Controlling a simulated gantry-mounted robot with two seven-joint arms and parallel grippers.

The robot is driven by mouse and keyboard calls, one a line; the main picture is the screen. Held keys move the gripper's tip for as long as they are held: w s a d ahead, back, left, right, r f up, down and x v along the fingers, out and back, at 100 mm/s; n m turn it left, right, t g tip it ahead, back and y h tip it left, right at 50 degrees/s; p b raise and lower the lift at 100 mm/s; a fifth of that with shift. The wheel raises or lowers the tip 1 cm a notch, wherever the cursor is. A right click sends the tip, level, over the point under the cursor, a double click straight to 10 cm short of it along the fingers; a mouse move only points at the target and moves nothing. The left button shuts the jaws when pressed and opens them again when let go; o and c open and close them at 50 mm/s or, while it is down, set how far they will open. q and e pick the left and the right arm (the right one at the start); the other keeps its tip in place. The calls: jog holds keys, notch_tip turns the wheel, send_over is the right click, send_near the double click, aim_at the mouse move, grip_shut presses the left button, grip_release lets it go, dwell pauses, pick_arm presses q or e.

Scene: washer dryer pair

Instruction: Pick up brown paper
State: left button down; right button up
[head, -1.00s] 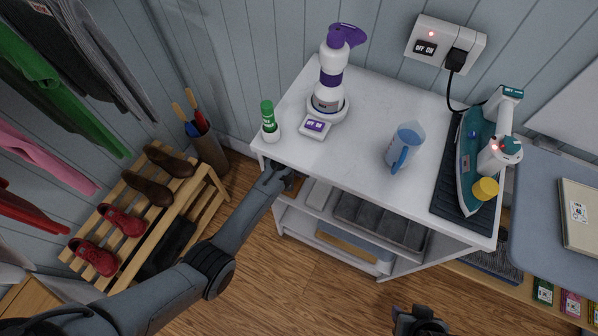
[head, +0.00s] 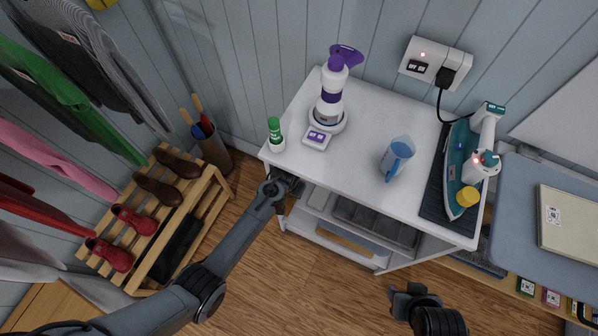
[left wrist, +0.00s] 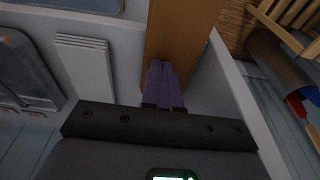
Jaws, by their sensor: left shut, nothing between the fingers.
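My left gripper (head: 289,183) is at the left end of the white cabinet's shelf space, just below the top. In the left wrist view its purple fingers (left wrist: 164,84) are together, with nothing held between them. A flat brown piece (left wrist: 182,38), which looks like the brown paper, lies beyond the fingertips beside the white side wall. The fingertips overlap its lower end in this view; I cannot tell whether they touch it. In the head view my arm and the cabinet top mostly hide that spot. My right gripper (head: 402,292) is low in the head view, in front of the cabinet; its jaw state is unclear.
The white cabinet top (head: 345,150) bears a green-capped bottle (head: 275,134), a purple-and-white sprayer (head: 331,97), a blue jug (head: 397,158) and an iron (head: 464,165). Grey folded cloths (head: 375,223) lie on the shelf. A wooden shoe rack (head: 178,228) stands left.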

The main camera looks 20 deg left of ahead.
pick_arm(q)
jog(key=shift+s+a+f, duration=0.1)
jog(key=shift+s+f, duration=0.35)
jog(key=shift+r+p, duration=0.45)
jog(key=shift+p, duration=0.1)
jog(key=shift+s+r+p, duration=0.15)
jog(key=shift+r+p, duration=0.1)
jog(key=shift+p, duration=0.1)
jog(key=shift+s, duration=0.15)
jog(key=shift+w+r+p, duration=0.25)
jog(key=shift+w+p, duration=0.1)
jog(key=shift+p, duration=0.15)
jog(key=s+a+p, duration=0.2)
jog(key=s+p, duration=0.1)
jog(key=s, duration=0.8)
jog(key=s+a+p, duration=0.1)
jog(key=s+p, duration=0.1)
jog(key=s, duration=1)
jog(key=shift+a+p, duration=0.35)
jog(key=shift+p, duration=0.05)
jog(key=c, duration=1.8)
grip_release()
jog(key=shift+s, duration=0.45)
jog(key=o, duration=0.5)
jog(key=shift+s+a, duration=0.1)
jog(key=shift+s, duration=0.25)
jog(key=o, duration=1.2)
